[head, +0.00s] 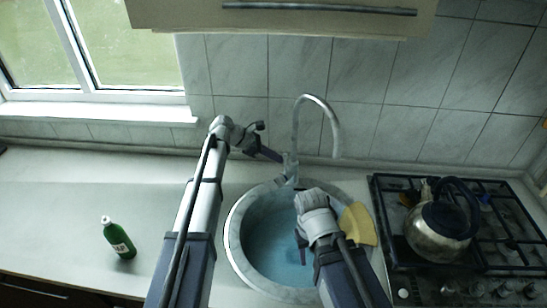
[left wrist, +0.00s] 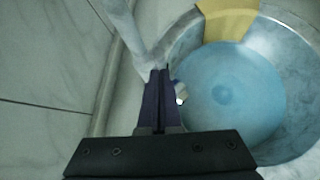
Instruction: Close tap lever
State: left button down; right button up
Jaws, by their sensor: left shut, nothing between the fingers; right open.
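The metal tap (head: 296,130) stands behind the sink, its tall curved spout arching to the right. Its base and small lever (head: 281,180) sit at the sink's back rim. My left gripper (head: 279,158) is shut and empty, close beside the tap's base on the left. In the left wrist view, the shut fingers (left wrist: 160,72) reach toward the tap body (left wrist: 128,28). A pale lever end (left wrist: 180,94) shows just right of the fingers; contact cannot be told. My right gripper (head: 302,250) is open and empty above the sink, its fingers partly hidden by its own wrist.
The round sink (head: 236,245) has a bluish bottom. A yellow cloth or sponge (head: 358,226) lies on its right rim. A green bottle (head: 120,240) stands on the left counter. A kettle (head: 436,228) is on the gas hob at right. A cupboard (head: 180,14) hangs above.

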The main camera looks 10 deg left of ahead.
pick_arm(q)
jog(key=shift+w+d+r, duration=0.1)
pick_arm(e)
jog(key=shift+r, duration=0.1)
dwell(0.5)
pick_arm(q)
jog(key=shift+r+p, duration=0.8)
jog(key=shift+p, duration=0.05)
pick_arm(e)
jog(key=shift+r, duration=0.75)
pick_arm(q)
jog(key=a+f+p+v, duration=0.1)
jog(key=p+v, duration=0.6)
jog(key=v, duration=0.6)
jog(key=shift+w+a+f, duration=0.15)
jog(key=shift+w, duration=0.05)
pick_arm(e)
notch_tip(320, 180, up, 7)
jog(key=a, duration=0.1)
jog(key=shift+a, duration=0.3)
